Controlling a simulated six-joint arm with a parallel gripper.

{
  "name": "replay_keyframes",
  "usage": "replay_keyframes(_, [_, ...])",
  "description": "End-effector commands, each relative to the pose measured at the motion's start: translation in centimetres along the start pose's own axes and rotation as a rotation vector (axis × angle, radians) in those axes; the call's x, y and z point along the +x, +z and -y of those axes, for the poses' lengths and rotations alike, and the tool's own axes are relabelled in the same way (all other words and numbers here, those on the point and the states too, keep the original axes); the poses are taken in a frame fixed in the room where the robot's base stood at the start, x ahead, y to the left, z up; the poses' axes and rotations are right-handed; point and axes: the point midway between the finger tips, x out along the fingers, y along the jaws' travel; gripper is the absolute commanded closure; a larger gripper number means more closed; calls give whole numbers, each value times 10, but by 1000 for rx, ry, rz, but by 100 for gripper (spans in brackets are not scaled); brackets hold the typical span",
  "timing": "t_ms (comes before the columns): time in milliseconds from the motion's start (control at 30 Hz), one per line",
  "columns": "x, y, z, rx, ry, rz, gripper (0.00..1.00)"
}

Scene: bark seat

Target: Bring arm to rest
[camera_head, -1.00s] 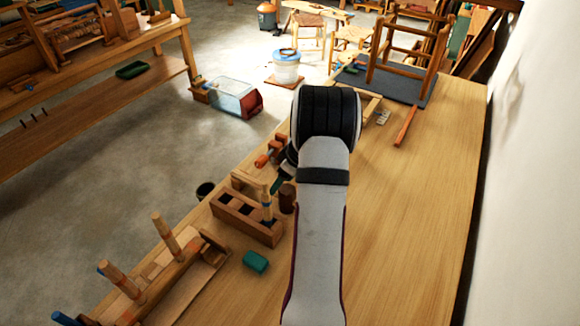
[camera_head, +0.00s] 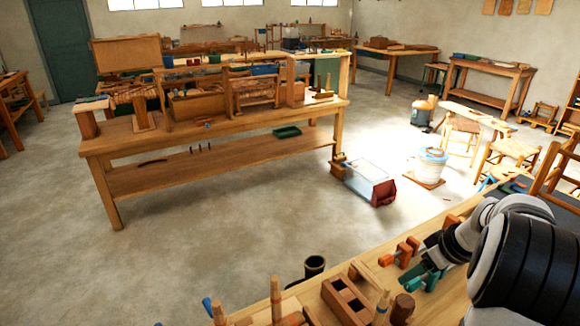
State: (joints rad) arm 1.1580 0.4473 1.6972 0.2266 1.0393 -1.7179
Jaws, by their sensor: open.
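My gripper (camera_head: 421,280) is at the lower right, above or close to the workbench top (camera_head: 447,301). It has a dark body and what look like teal fingers, which are open with nothing visible between them. My arm's white links and large black-banded joint fill the lower right corner and hide part of the bench. Small orange-brown wooden pieces (camera_head: 405,251) lie just left of and behind the gripper. I cannot tell whether the fingers touch the bench.
A wooden block with square holes (camera_head: 346,299) and a dark brown cylinder (camera_head: 402,308) stand on the bench near the gripper. A black cup-like container (camera_head: 314,265) is beside the bench edge. A clear bin (camera_head: 364,181) and white bucket (camera_head: 431,165) stand on the floor. Open floor lies left.

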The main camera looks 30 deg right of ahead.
Motion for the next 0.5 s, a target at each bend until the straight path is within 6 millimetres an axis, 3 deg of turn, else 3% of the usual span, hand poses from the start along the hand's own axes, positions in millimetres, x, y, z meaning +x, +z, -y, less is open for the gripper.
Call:
replay_keyframes(67, [-14, -38, 45, 7, 1, -4, 37])
replay_keyframes(100, [-23, -58, 79, 24, 0, -8, 37])
replay_keyframes(200, [-47, -89, 170, 80, -6, -28, 37])
replay_keyframes(300, [-68, -93, 244, 138, -23, -59, 37])
replay_keyframes(400, [-84, -83, 301, 190, -51, -91, 37])
replay_keyframes(500, [-97, -65, 346, 240, -89, -124, 37])
